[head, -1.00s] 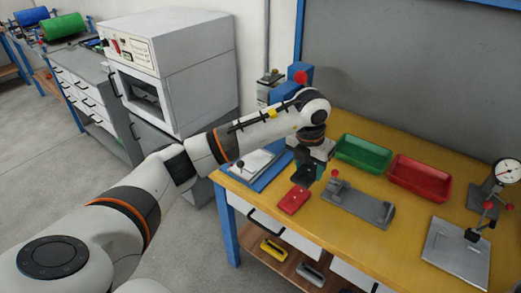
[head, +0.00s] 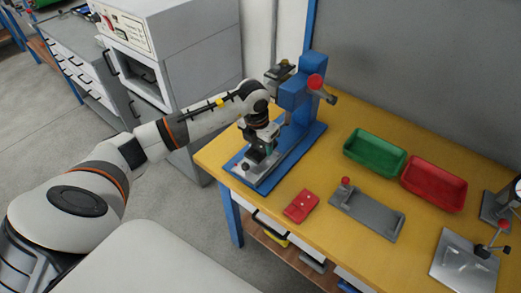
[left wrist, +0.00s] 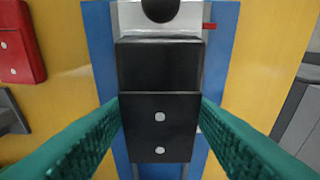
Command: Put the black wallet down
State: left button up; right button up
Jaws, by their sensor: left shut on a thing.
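The black wallet (left wrist: 160,125) has two pale snaps on its lower half and lies between my left gripper's teal fingers in the left wrist view. My left gripper (head: 262,153) is shut on it, over the silver plate on the base of the blue press (head: 294,150). The wallet shows as a small dark shape (head: 255,156) under the gripper in the head view, partly hidden by it. I cannot tell whether it touches the plate. My right gripper is not in view.
A red wallet (head: 300,206) lies on the yellow table (head: 290,250) in front of the press. A grey fixture (head: 368,215), a green tray (head: 375,153) and a red tray (head: 434,184) are to the right. The press's black knob (left wrist: 160,8) is close beyond the wallet.

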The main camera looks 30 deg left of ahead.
aim_at(260, 148)
pick_arm(q)
notch_tip(260, 148, down, 4)
jog(key=shift+r+p, duration=0.1)
jog(key=shift+p, duration=0.2)
jog(key=o, duration=1)
jog(key=shift+c, duration=0.2)
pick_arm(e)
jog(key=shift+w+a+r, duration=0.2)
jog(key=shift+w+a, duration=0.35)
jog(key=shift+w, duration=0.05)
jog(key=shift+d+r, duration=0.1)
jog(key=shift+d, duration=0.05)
pick_arm(q)
jog(key=shift+r, duration=0.25)
jog(key=r, duration=0.3)
jog(key=s+r+b, duration=0.1)
jog(key=r, duration=0.7)
jog(key=shift+s+a+r, duration=0.1)
jog(key=shift+s+r, duration=0.15)
jog(key=shift+s, duration=0.1)
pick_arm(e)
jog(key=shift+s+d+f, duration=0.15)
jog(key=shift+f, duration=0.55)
